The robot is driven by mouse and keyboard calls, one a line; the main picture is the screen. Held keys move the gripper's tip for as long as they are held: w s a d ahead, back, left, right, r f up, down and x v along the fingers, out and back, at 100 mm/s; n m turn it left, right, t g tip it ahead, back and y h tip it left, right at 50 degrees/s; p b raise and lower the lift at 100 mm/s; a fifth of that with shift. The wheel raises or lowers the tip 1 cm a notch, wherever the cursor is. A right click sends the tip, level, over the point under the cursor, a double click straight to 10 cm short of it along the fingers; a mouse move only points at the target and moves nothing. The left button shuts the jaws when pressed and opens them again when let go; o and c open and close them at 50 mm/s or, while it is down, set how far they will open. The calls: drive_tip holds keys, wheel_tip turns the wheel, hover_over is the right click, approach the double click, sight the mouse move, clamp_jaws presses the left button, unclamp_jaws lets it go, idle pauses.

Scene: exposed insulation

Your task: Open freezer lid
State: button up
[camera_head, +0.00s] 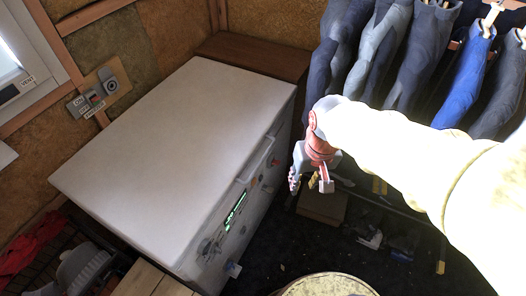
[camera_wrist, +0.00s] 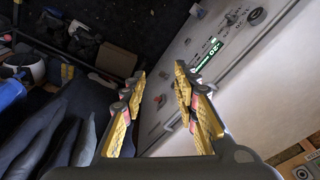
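The white chest freezer stands at the left in the head view, with its lid (camera_head: 175,140) lying shut. A handle (camera_head: 257,158) runs along the lid's front edge. The front panel with a lit green display (camera_head: 235,210) is below it; this display also shows in the wrist view (camera_wrist: 208,54). My gripper (camera_head: 310,184) is to the right of the freezer front, apart from the handle, pointing down. In the wrist view its two yellow-padded fingers (camera_wrist: 158,82) are spread with nothing between them. The freezer front fills the right of that view, beyond the right finger.
Several dark garments and a blue one (camera_head: 466,82) hang at the back right. A cardboard box (camera_head: 322,207) lies on the dark floor below my gripper. A round-topped object (camera_head: 328,286) stands at the bottom. A switch box (camera_head: 95,98) is on the left wall.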

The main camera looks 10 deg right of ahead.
drive_tip(key=w+a+f+m+g+y+p, duration=0.1)
drive_tip(key=w+a+f+m+p, duration=0.1)
drive_tip(key=w+f, duration=0.5)
drive_tip(key=w+a+f+m+g+p, duration=0.1)
drive_tip(key=w+a+f+m+p, duration=0.2)
drive_tip(key=w, duration=0.6)
drive_tip(key=m+t+b, duration=0.2)
approach(263, 158)
drive_tip(key=f, duration=0.2)
drive_tip(key=f+b, duration=0.1)
drive_tip(key=f, duration=0.2)
drive_tip(key=w+a+f, duration=0.1)
drive_tip(key=f, duration=0.2)
drive_tip(key=shift+b, duration=0.3)
drive_tip(key=shift+c, duration=0.7)
clamp_jaws()
